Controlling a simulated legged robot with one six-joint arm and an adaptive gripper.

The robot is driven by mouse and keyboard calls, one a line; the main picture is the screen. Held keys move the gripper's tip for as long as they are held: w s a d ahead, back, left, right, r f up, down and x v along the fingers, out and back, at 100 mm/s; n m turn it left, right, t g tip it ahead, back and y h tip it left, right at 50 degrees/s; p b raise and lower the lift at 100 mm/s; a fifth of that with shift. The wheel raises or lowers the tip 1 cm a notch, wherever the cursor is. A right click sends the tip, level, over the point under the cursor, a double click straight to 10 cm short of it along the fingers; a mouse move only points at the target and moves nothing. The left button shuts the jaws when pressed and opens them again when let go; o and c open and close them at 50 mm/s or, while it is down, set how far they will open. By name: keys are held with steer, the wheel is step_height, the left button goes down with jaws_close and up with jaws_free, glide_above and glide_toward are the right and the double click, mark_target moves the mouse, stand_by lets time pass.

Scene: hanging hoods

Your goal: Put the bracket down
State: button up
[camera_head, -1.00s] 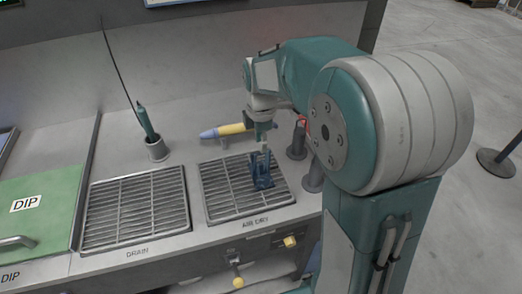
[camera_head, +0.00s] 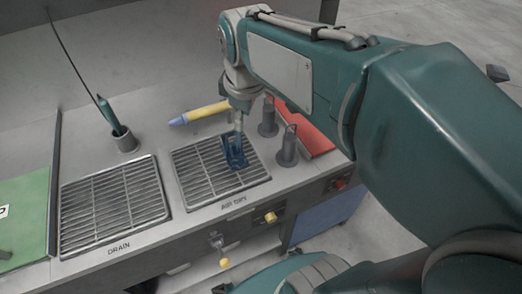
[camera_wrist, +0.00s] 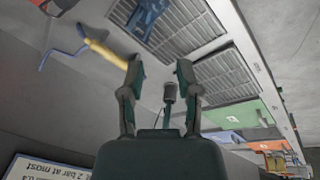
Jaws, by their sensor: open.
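The blue bracket (camera_head: 234,152) rests on the right-hand slatted rack (camera_head: 195,198) marked AIR DRY in the head view. In the wrist view the bracket (camera_wrist: 146,16) lies at the top edge, partly cut off, beyond my fingertips and not between them. My gripper (camera_wrist: 160,70) is open and empty there, its two fingers well spread. In the head view my gripper (camera_head: 240,108) is small, just above and behind the bracket, and its fingers are hard to make out.
A yellow and blue tool (camera_head: 200,114) lies behind the rack. Two grey posts (camera_head: 268,120) stand to its right, near a red panel (camera_head: 310,134). The DRAIN rack (camera_head: 115,205) is empty. A cup (camera_head: 124,142) holds a teal tool. A green lid (camera_head: 25,215) is far left.

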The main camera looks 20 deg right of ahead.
steer(key=s+f+m+t, duration=0.2)
steer(key=s+m+t, duration=0.1)
steer(key=s+m, duration=0.6)
steer(key=shift+s+m, duration=0.3)
steer(key=shift+s, duration=0.5)
steer(key=shift+a, duration=0.15)
